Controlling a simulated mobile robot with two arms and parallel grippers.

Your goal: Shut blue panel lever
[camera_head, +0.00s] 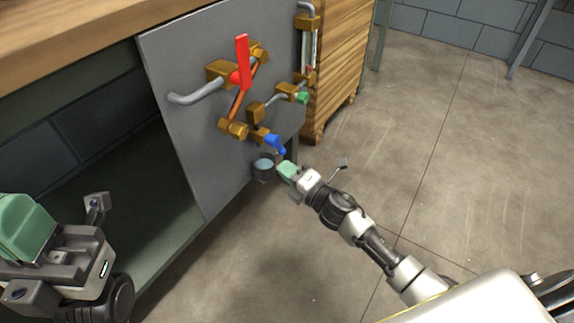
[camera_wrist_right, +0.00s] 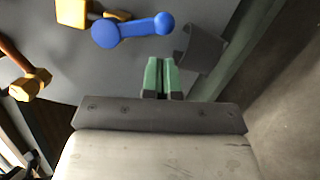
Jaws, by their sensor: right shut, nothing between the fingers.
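The blue lever (camera_head: 275,144) sits low on the grey panel (camera_head: 190,130), at the end of a brass valve fitting, and slants down to the right. In the right wrist view the blue lever (camera_wrist_right: 130,28) shows its wide hub at left and its round knob at right. My right gripper (camera_head: 288,170) is just below and right of the lever, apart from it. In the wrist view my right gripper (camera_wrist_right: 161,76) has its green fingertips together and empty, below the knob. My left gripper (camera_head: 28,230) is partly in view at the lower left, away from the panel; its fingertip gap is unclear.
A red lever (camera_head: 242,62) stands upright on the panel above, among copper pipes and brass fittings. A green valve handle (camera_head: 302,97) is at the panel's right. A dark round cup (camera_head: 263,167) is beside my right gripper. A wooden drawer unit (camera_head: 338,70) stands behind.

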